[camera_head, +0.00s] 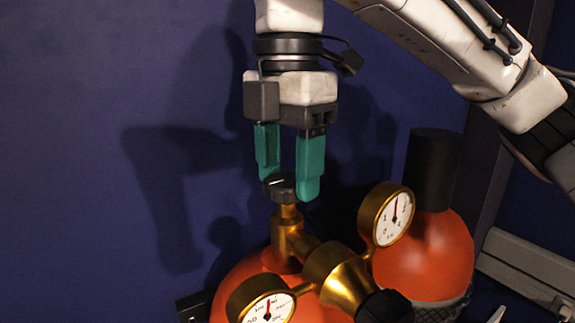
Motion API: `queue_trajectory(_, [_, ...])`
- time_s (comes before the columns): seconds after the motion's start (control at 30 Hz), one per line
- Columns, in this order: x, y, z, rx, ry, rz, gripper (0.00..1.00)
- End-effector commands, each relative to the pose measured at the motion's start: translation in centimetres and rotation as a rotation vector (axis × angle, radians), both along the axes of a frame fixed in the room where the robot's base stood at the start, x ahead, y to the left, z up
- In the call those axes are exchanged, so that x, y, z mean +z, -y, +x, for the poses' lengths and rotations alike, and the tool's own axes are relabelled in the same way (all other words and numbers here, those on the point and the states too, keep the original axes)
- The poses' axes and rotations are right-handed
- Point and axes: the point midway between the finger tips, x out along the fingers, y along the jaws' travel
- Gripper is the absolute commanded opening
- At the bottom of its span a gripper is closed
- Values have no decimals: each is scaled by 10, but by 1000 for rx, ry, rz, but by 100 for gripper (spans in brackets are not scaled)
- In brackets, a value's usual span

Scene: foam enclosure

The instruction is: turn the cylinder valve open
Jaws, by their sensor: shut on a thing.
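The cylinder valve's black knob (279,188) tops a brass stem (287,235) on an orange cylinder (233,273). My gripper (289,184) points straight down over it with two teal fingers. The fingers stand on either side of the knob and are shut on it. The right finger hides the knob's right side. A brass regulator (335,275) with a black knob at its front joins the valve. Its upper right gauge (393,220) and lower left gauge (267,309) have white faces with red needles.
A second orange cylinder (425,255) with a black cap (433,170) stands at the right. A grey rail (525,272) is at the lower right. The dark blue wall (90,100) is behind. The space left of my gripper is clear.

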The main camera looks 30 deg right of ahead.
Motion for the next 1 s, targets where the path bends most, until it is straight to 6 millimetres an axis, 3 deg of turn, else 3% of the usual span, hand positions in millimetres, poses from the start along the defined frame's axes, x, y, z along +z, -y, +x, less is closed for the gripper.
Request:
queue_trajectory(0.4, [1, 0, 1, 181, 4, 2, 26])
queue_trajectory(0.93, [2, 0, 1, 204, 5, 2, 26])
queue_trajectory(0.97, [2, 0, 1, 204, 5, 2, 58])
queue_trajectory(1.0, [2, 0, 1, 204, 5, 2, 61])
